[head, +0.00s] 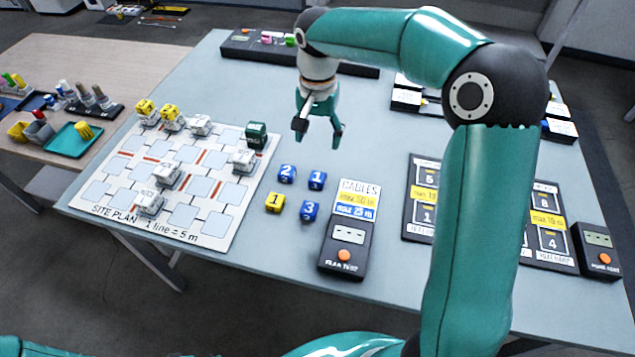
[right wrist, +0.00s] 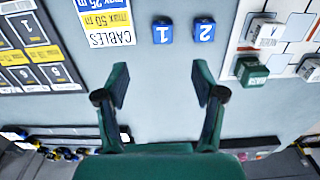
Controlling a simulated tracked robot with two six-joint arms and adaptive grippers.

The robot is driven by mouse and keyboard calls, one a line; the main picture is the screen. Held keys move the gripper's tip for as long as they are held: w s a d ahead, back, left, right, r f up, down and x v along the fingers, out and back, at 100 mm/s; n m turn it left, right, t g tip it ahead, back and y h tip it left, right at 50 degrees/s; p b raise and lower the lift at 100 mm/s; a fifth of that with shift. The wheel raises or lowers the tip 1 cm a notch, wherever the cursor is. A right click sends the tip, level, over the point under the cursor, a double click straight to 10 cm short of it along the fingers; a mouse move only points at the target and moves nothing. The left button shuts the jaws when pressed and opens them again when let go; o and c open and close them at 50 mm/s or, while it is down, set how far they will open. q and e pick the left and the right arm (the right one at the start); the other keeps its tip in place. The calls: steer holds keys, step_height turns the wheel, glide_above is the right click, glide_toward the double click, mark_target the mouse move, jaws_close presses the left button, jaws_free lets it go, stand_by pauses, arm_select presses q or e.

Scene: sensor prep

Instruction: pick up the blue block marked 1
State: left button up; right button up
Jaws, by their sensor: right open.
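The blue block marked 1 (head: 317,180) sits on the grey table, just right of the blue block marked 2 (head: 287,174). The blue block marked 3 (head: 310,211) and a yellow block marked 1 (head: 275,203) are in front of them. My right gripper (head: 318,128) is open and empty above the table, behind the blocks. In the right wrist view the blue block marked 1 (right wrist: 162,32) and the block marked 2 (right wrist: 204,31) lie beyond the open fingertips (right wrist: 163,90), apart from them. My left gripper is not in view.
The site plan board (head: 225,226) with white, yellow and green pieces lies to the left. A cable sign (head: 357,200) and a dark tester (head: 345,248) stand right of the blocks. Dark boards (head: 420,225) lie farther right. The table between gripper and blocks is clear.

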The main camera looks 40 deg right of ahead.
glide_above(316, 178)
steer(key=s, duration=0.1)
step_height(316, 178, down, 11)
steer(key=shift+a+r, duration=0.15)
steer(key=shift+r, duration=0.05)
steer(key=shift+w+f+p, duration=0.2)
steer(key=shift+f+p, duration=0.1)
steer(key=shift+f, duration=1)
steer(key=shift+w+f+p, duration=0.2)
steer(key=shift+f+p, duration=0.05)
steer(key=shift+f, duration=1.05)
steer(key=c, duration=1.1)
steer(key=shift+r, duration=0.2)
